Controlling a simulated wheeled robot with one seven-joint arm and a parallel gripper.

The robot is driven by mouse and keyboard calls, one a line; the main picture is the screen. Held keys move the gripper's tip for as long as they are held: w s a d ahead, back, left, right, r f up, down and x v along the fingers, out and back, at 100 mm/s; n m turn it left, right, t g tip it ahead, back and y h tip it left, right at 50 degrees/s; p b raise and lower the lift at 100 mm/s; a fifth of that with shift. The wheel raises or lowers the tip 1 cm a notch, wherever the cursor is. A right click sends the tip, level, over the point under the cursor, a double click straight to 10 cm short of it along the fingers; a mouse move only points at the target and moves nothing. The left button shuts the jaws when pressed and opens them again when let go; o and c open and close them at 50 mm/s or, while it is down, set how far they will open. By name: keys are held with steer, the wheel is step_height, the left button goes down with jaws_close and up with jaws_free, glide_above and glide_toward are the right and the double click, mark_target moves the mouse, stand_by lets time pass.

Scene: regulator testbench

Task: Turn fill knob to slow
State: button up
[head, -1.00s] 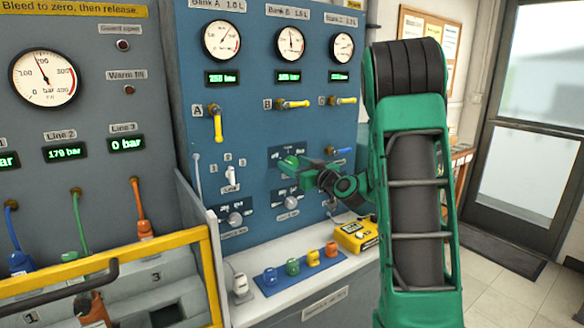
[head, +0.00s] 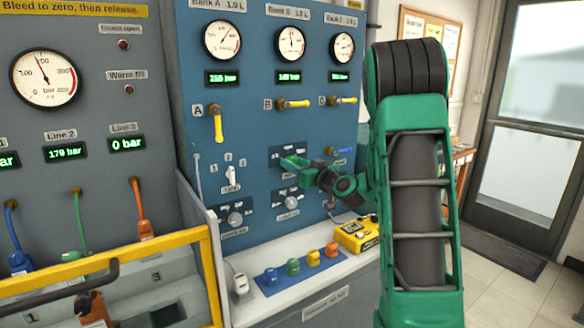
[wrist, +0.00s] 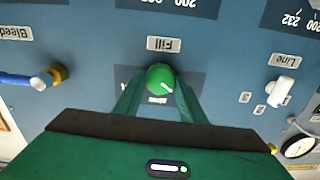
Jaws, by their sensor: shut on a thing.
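The green fill knob (wrist: 160,77) is in the middle of the wrist view, under the upside-down "Fill" label (wrist: 171,44). Its white pointer mark points to the lower right of that view. My gripper (wrist: 160,90) has one green finger on each side of the knob and is shut on it. In the head view my gripper (head: 294,163) is at the blue panel's middle right and covers most of the knob. The small setting words around the knob are partly hidden or too blurred to read.
In the wrist view, a white line switch (wrist: 280,91) is right of the knob and a blue bleed lever (wrist: 20,80) is left. Below the panel, a shelf holds several coloured caps on a blue mat (head: 262,291) and a yellow device (head: 357,234).

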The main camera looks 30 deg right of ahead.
steer(key=m, duration=1)
steer(key=shift+d+f, duration=0.15)
steer(key=shift+m, duration=0.4)
steer(key=o, duration=1)
steer(key=shift+o, duration=0.2)
steer(key=s, duration=1)
steer(key=shift+s+d, duration=0.15)
steer(key=shift+s, duration=0.2)
